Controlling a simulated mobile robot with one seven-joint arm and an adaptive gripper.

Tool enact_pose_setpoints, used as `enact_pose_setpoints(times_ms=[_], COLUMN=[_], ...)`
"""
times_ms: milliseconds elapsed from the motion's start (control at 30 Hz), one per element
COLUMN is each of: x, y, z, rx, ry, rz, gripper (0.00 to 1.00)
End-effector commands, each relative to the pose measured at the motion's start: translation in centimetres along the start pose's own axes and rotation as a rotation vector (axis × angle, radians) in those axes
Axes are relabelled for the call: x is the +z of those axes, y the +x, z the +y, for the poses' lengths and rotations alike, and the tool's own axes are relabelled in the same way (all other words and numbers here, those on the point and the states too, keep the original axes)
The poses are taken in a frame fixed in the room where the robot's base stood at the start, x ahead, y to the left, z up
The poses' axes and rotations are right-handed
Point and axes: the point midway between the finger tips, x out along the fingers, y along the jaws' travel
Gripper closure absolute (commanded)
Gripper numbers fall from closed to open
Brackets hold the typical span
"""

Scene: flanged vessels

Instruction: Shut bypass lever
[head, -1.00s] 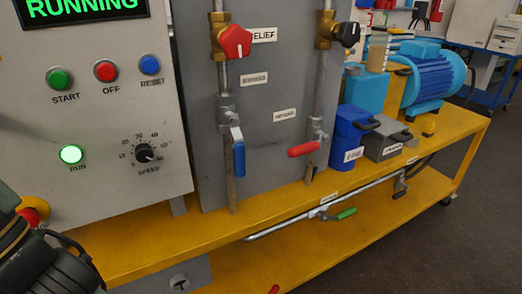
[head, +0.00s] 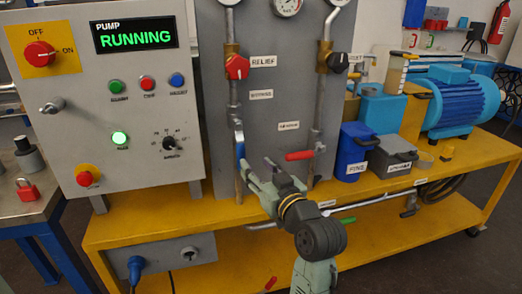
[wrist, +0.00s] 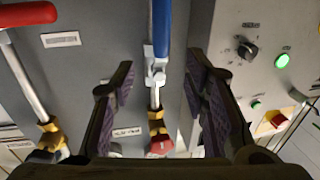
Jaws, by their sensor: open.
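The bypass lever is the blue-handled lever (head: 239,147) on the left pipe, near the BYPASS label (head: 261,94). Its handle hangs down, in line with the pipe. In the wrist view, which looks turned upside down, the blue handle (wrist: 162,25) points up at top middle. My gripper (head: 260,166) is open in front of the panel, just below and right of the lever. In the wrist view, the fingers stand either side of the lever's pipe, apart from it, with nothing between them held. The handle's lower end is partly hidden by my gripper in the head view.
A red lever (head: 300,155) lies crosswise on the right pipe. The RELIEF valve has a red knob (head: 237,67); a black knob (head: 338,62) is on the right pipe. A blue bin (head: 354,150) and the control box (head: 60,150) flank the panel. The yellow bench (head: 200,230) lies below.

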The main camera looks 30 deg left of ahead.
Motion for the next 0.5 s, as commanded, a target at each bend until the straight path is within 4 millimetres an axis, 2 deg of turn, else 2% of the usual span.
enact_pose_setpoints(times_ms=[167,500], x=[-0.2,-0.3], y=[2.5,8.6], z=[-0.1,-0.1], rx=[-0.004,-0.002], ry=[0.001,0.001], rz=[-0.001,0.001], gripper=[0.59,0.59])
